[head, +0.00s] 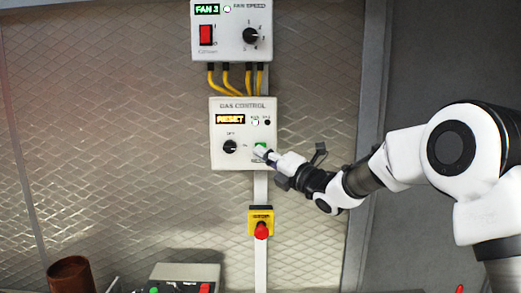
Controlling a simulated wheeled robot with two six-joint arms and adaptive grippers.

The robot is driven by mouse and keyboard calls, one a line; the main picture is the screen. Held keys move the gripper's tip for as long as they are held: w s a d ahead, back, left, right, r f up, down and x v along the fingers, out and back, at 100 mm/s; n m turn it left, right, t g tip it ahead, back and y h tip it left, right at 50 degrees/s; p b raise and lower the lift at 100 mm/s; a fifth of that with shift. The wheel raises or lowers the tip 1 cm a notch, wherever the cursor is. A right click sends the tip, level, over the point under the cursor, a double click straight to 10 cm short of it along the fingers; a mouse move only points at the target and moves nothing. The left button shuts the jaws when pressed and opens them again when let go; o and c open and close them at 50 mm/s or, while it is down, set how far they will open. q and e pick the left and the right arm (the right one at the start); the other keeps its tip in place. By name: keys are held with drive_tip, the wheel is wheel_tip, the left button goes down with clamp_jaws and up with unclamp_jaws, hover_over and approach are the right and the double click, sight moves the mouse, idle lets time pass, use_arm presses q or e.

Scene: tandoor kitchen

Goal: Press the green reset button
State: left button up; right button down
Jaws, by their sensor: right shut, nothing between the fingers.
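The green reset button (260,147) is at the lower right of the white gas control box (219,158) on the wall. My right gripper (261,152) is shut and empty. Its tips are at the button and cover part of it; I cannot tell whether they touch it. The box's display (230,119) glows amber and seems to read RESET. A black knob (230,147) is left of the button. My left gripper is not in view.
Above is a fan speed box (232,45) with a red switch (206,35), joined by yellow cables (228,80). Below is a red emergency knob (261,231) on a yellow box. A brown pot (71,273) and a grey box (186,273) stand at the bottom left.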

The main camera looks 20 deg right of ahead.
idle(0.7)
drive_tip(key=shift+w+d+b, duration=0.1)
drive_tip(key=shift+w+b, duration=0.2)
drive_tip(key=shift+w, duration=0.1)
drive_tip(key=shift+w+d+r, duration=0.1)
drive_tip(key=shift+w+d, duration=0.05)
drive_tip(key=shift+w, duration=0.25)
idle(0.6)
drive_tip(key=shift+s, duration=0.1)
drive_tip(key=shift+s+f+b, duration=0.2)
drive_tip(key=shift+s+b, duration=0.1)
drive_tip(key=shift+b, duration=0.45)
drive_tip(key=shift+s+a+r+b, duration=0.15)
drive_tip(key=shift+s+a+b, duration=0.1)
drive_tip(key=shift+s+b, duration=0.2)
